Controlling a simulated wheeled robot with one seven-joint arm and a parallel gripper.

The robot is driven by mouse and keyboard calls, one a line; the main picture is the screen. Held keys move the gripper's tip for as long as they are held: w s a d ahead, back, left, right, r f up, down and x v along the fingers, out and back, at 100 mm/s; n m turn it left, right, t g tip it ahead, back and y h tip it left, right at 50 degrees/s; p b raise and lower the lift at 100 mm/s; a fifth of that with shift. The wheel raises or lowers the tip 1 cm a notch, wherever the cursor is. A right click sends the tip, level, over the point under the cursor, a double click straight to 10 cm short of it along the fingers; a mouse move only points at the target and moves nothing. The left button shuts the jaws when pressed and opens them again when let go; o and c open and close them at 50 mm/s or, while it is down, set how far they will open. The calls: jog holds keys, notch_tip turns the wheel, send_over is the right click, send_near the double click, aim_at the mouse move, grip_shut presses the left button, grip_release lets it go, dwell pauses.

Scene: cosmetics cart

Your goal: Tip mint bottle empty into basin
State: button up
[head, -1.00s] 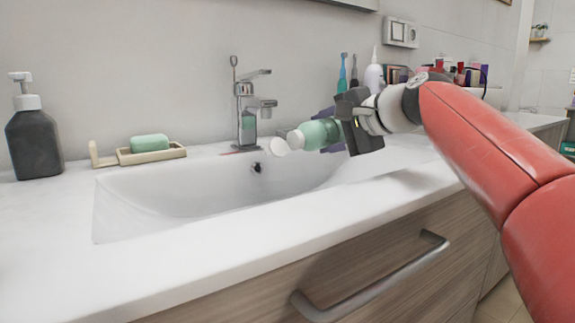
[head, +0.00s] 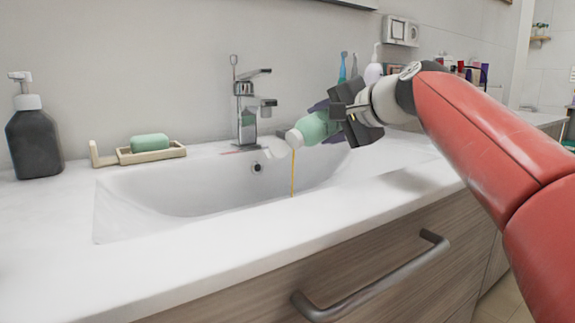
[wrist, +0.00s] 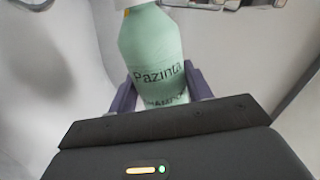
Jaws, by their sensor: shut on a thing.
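The mint bottle (head: 318,128) is held over the basin (head: 190,192), tilted with its white neck end pointing left and slightly down. A thin amber stream (head: 292,175) runs from its mouth down toward the basin. The white flip cap (head: 277,147) hangs open at the mouth. My gripper (head: 338,122) is shut on the bottle. In the wrist view the bottle (wrist: 152,50), lettered "Pazinta", sits between the purple fingers of my gripper (wrist: 155,92). Where the stream lands is partly hidden by the basin's front rim.
The chrome faucet (head: 247,105) stands behind the basin, left of the bottle. A soap dish (head: 170,154) with green soap (head: 149,143) and a dark pump bottle (head: 35,140) stand at the left. Toothbrushes (head: 343,68) and a white pump bottle (head: 374,66) stand behind my gripper.

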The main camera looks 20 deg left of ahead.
aim_at(318, 115)
jog(key=shift+s+a+r+n+t, duration=0.2)
jog(key=shift+s+r+n+t, duration=0.15)
jog(key=shift+r+n, duration=0.35)
jog(key=shift+s+a+r+n+t+h+b, duration=0.15)
jog(key=shift+s+a+r+n+t+b, duration=0.1)
jog(key=shift+s+r+n+t, duration=0.25)
jog(key=shift+s+a+r+n+t+h+b, duration=0.15)
jog(key=shift+s+a+r+n+t+b, duration=0.2)
jog(key=shift+n, duration=0.35)
dwell(1.9)
jog(key=shift+w+d, duration=0.15)
dwell(1.6)
